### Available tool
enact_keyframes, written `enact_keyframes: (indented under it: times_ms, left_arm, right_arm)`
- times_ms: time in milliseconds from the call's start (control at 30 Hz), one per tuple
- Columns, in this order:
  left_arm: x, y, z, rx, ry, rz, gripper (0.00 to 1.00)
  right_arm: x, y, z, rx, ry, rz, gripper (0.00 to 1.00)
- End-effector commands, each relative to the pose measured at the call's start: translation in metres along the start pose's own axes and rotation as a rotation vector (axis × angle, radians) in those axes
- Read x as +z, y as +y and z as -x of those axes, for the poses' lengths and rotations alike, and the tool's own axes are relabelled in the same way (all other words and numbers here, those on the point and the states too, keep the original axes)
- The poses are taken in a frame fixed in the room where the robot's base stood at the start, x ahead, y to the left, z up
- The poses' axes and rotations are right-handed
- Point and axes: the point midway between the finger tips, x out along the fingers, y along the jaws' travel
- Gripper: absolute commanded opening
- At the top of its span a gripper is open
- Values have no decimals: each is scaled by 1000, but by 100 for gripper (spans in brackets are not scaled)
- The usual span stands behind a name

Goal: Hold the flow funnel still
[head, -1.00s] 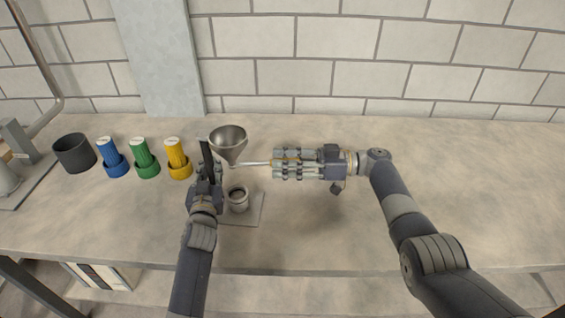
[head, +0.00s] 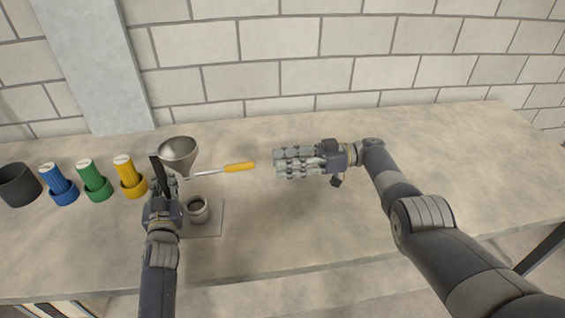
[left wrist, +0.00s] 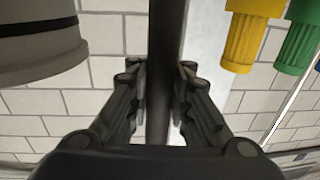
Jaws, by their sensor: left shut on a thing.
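The flow funnel is a grey metal cone (head: 178,150) held up over the bench at the left in the head view. A thin rod with a yellow handle (head: 240,167) sticks out to the right from its lower end. My left gripper (head: 163,187) is beside the funnel, shut on a black upright bar; the bar also shows between its fingers in the left wrist view (left wrist: 161,75). How the bar joins the funnel is hidden. My right gripper (head: 277,163) is empty, its fingers apart, pointing left at the yellow handle with a gap between. A small grey cup (head: 198,209) stands below the funnel.
A dark pot (head: 18,185) is at the far left. A flat plate (head: 212,222) lies around the cup. The right of the bench is clear.

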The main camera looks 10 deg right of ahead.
Motion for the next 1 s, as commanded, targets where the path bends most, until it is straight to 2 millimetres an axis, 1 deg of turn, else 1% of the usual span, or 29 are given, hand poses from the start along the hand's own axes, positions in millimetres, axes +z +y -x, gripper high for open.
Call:
enact_keyframes:
  times_ms: [33,67,100,200,367,500,667,867,1000]
  left_arm:
    - [2,-2,0,-3,-4,-2,0]
    - [2,-2,0,-3,-4,-2,0]
    - [2,-2,0,-3,-4,-2,0]
    - [2,-2,0,-3,-4,-2,0]
    - [2,-2,0,-3,-4,-2,0]
    - [2,-2,0,-3,-4,-2,0]
    - [2,-2,0,-3,-4,-2,0]
    - [2,-2,0,-3,-4,-2,0]
    - [2,-2,0,-3,-4,-2,0]
  right_arm:
    - [0,0,0,0,0,0,35]
    - [0,0,0,0,0,0,28]
    - [0,0,0,1,-2,2,19]
    - [-3,2,4,10,-22,15,0]
    - [-16,8,17,48,-114,78,0]
    - [-35,12,29,96,-230,158,0]
    - [-57,11,37,149,-357,256,0]
    - [-82,-2,35,203,-494,383,0]
    - [-97,-18,26,229,-575,478,0]
